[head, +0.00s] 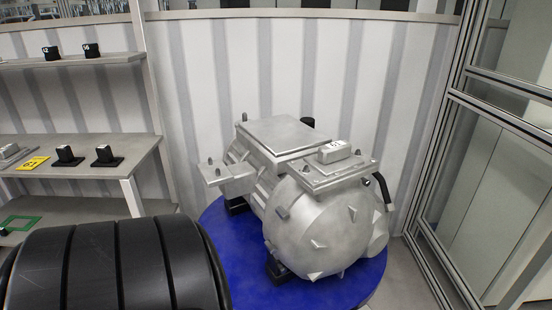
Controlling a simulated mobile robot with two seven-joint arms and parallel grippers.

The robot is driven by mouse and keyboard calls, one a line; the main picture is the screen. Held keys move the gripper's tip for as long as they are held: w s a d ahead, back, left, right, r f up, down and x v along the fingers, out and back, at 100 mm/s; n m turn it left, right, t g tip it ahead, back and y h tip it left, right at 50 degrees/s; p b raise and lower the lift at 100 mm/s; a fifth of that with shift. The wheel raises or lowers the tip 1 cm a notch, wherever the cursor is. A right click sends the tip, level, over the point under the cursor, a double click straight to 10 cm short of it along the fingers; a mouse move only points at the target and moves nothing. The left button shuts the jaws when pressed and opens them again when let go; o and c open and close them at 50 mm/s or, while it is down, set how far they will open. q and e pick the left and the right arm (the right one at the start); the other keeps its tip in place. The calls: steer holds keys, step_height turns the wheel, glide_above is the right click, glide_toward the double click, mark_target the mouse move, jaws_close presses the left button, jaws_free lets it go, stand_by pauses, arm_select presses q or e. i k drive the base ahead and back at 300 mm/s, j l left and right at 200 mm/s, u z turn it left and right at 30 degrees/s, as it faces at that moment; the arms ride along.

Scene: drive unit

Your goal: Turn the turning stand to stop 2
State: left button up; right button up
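The turning stand (242,256) is a round blue platform standing low on the floor. A grey metal drive unit (322,230) sits on it, with its round finned end facing front right. The drive unit has a flat square top plate (283,135) and a side bracket (228,173) at its left. A small light block with a label (335,152) lies on its right-hand ledge; I cannot read the label surely. A dark bent handle-like part (383,188) shows at the right of the unit. No stop marks can be made out. Neither of my grippers is in view.
Shelves at the left hold small black blocks (104,156) and a yellow tag (33,163). A green frame (20,223) lies on the lower shelf. A metal-framed glazed partition (500,140) stands close at the right. A striped wall (300,60) is behind the stand.

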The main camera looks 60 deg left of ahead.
mark_target(281, 243)
steer(key=u, duration=1.85)
